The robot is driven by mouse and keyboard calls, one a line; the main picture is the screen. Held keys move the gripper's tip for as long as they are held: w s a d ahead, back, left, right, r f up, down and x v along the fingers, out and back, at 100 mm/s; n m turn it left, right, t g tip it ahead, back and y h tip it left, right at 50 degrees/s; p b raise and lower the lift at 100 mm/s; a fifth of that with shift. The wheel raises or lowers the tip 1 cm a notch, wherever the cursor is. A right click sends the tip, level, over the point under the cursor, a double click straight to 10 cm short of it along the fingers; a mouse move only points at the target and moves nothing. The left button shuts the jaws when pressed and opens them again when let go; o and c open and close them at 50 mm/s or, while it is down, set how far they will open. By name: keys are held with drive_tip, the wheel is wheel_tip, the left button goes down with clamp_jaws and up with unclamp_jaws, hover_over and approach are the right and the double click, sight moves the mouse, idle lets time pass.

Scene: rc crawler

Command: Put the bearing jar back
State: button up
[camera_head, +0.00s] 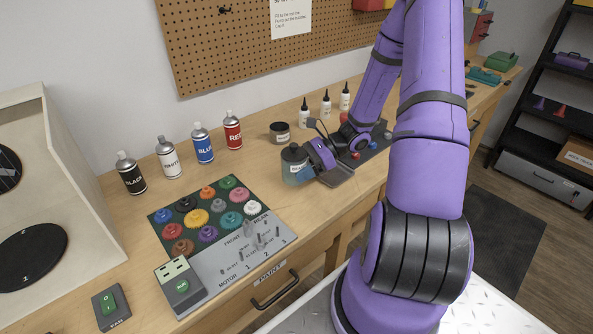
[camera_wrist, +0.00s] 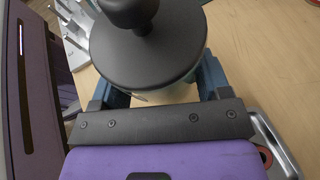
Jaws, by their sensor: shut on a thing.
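A clear jar with a black knobbed lid (camera_head: 294,155), which looks to be the bearing jar, is upright at my gripper (camera_head: 300,172). In the wrist view the wide round lid (camera_wrist: 146,45) fills the upper middle, with the blue fingers on either side of the jar below it. My gripper (camera_wrist: 157,88) is shut on this jar. The lid hides most of the jar's body and contents. I cannot tell whether its base touches the bench.
A smaller dark-lidded jar (camera_head: 280,132) stands just behind. Spray cans (camera_head: 203,145) and white bottles (camera_head: 326,105) line the wall. A gear board (camera_head: 205,220) lies front left; a grey tray (camera_head: 338,175) is right of the jar. Bare wood shows left of the jar.

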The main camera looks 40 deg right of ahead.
drive_tip(key=shift+w+d+f, duration=0.1)
drive_tip(key=shift+w+f, duration=0.05)
drive_tip(key=shift+f, duration=1.65)
drive_tip(key=o, duration=1)
drive_tip(key=shift+f, duration=0.1)
drive_tip(key=shift+o, duration=0.2)
